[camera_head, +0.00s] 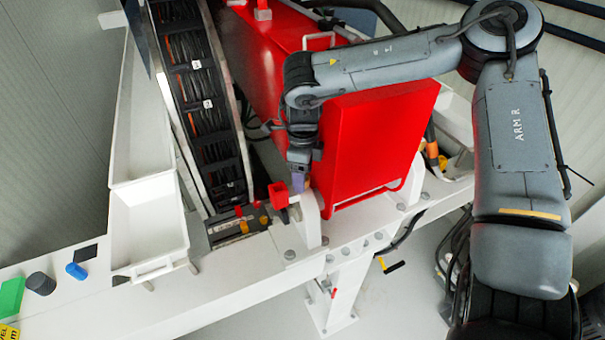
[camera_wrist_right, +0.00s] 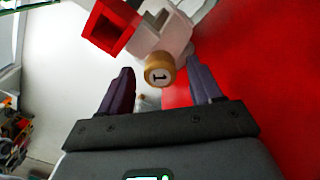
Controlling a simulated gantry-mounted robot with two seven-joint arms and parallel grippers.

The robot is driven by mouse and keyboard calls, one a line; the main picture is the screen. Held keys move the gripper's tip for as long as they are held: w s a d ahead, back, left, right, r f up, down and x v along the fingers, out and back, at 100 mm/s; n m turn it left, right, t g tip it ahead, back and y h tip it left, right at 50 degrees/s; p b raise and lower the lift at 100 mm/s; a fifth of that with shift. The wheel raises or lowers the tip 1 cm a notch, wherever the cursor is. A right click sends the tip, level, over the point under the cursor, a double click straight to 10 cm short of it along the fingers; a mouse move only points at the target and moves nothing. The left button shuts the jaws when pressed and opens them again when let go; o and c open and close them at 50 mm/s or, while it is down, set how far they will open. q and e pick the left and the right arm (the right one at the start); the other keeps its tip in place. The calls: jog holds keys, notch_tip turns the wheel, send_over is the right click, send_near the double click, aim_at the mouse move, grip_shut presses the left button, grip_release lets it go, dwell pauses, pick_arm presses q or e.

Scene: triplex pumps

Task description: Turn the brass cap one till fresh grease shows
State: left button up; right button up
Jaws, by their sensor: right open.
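The brass cap marked 1 (camera_wrist_right: 159,74) shows in the right wrist view, on the end of a pale white fitting (camera_wrist_right: 170,35). It sits ahead of my right gripper (camera_wrist_right: 163,90), between the lines of its two purple fingers. The fingers are open and apart from the cap. In the head view, my right gripper (camera_head: 300,183) points down beside the red housing (camera_head: 372,150); the cap cannot be made out there. No grease can be made out on the cap. My left gripper is not in view.
A red square-ended block (camera_wrist_right: 108,30) lies close to the left of the cap; a red block (camera_head: 279,195) also shows in the head view. The red housing wall closes off the right side. White trays (camera_head: 148,236) stand at left.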

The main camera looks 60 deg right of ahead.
notch_tip(320, 180, up, 9)
jog(key=shift+d+f, duration=0.1)
jog(key=shift+r, duration=0.85)
jog(key=s+a+m+t+h+p, duration=0.3)
jog(key=s+m+p, duration=0.1)
jog(key=m+p, duration=0.8)
jog(key=shift+n, duration=0.5)
jog(key=shift+w+p+x, duration=0.15)
jog(key=shift+p+x, duration=0.4)
jog(key=shift+x, duration=2.35)
jog(key=shift+w+p+x, duration=0.1)
jog(key=shift+p+x, duration=0.4)
jog(key=shift+x, duration=2.4)
jog(key=shift+a, duration=0.15)
jog(key=shift+c, duration=0.3)
